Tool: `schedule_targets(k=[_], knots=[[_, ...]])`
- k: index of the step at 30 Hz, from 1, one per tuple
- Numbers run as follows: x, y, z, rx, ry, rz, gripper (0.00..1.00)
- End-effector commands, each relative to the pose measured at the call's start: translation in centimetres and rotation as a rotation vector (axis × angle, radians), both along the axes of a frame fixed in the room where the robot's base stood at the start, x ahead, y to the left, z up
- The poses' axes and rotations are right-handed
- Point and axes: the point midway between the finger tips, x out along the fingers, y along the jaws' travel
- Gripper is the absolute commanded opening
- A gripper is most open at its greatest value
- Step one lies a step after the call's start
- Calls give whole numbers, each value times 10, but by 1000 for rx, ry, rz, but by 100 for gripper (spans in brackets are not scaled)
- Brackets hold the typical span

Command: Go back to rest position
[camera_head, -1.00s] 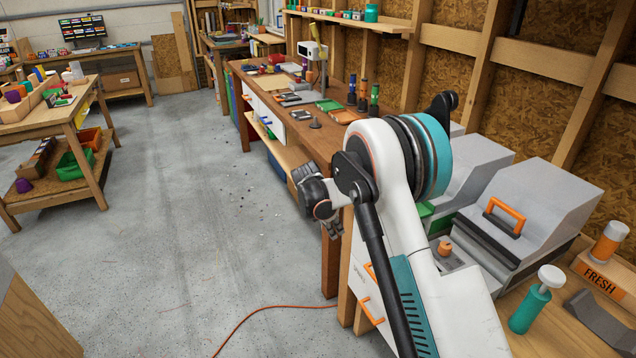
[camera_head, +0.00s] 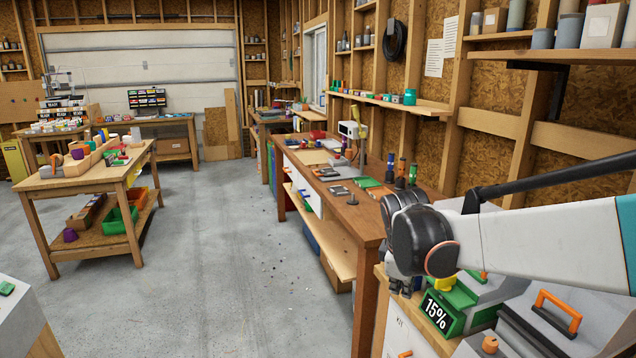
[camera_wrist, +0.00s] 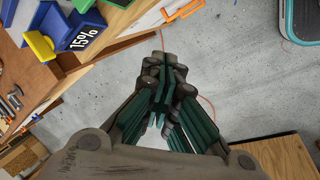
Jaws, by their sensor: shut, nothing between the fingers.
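My gripper (camera_head: 402,288) hangs at the end of my arm on the right of the head view, beside the front edge of the printer bench and left of the 15% box. In the wrist view my gripper (camera_wrist: 164,68) points up the picture with its dark green fingers together. Nothing shows between them. Grey concrete floor lies below the fingertips, and they touch nothing that I can see.
A green box marked 15% (camera_head: 443,311) stands close to the gripper, with grey machines with orange handles (camera_head: 557,311) beside it. A long wooden workbench (camera_head: 367,222) runs along the right wall. The floor (camera_head: 215,270) between it and the left table (camera_head: 95,178) is open.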

Motion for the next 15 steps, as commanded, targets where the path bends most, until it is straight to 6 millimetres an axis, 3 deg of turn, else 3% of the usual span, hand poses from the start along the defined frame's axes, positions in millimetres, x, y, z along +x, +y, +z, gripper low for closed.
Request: schedule_targets(k=[6,15], knots=[[-60,-7,30,120,-90,-195,0],[-140,-12,45,302,-203,-465,0]])
